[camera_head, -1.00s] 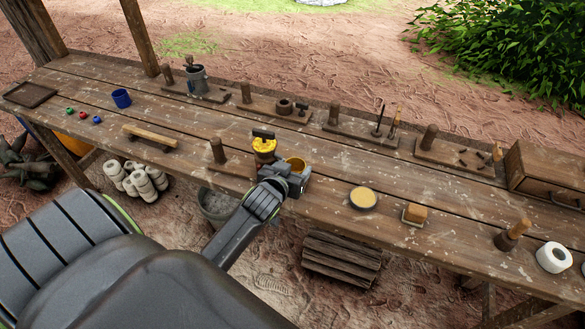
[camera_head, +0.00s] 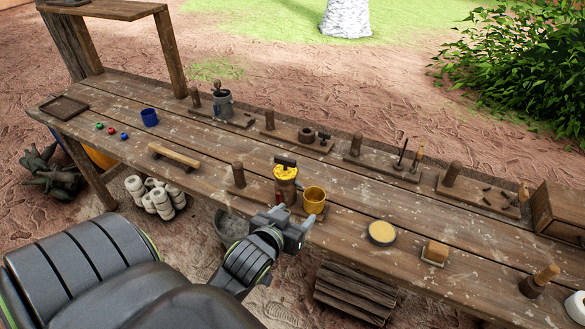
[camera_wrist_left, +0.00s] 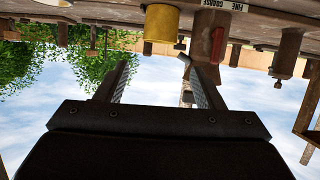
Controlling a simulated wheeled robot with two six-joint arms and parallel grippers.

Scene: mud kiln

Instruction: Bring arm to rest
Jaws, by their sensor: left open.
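My left gripper (camera_head: 296,232) is open and empty in the head view. It is at the near edge of the long wooden table (camera_head: 215,150), in front of a yellow cup (camera_head: 314,199) and a yellow-topped item with a dark handle (camera_head: 286,172). In the left wrist view the two fingers (camera_wrist_left: 153,85) stand apart with sky between them. That view appears upside down, with the yellow cup (camera_wrist_left: 174,22) and a red piece (camera_wrist_left: 217,44) beyond the fingertips. My right gripper is not in view.
A round tin (camera_head: 381,233) and a sponge-like block (camera_head: 436,251) lie right of the cup. A wooden bar (camera_head: 173,155) and a blue cup (camera_head: 149,117) are on the left. A bucket (camera_head: 228,222) and stacked wood (camera_head: 350,290) are under the table.

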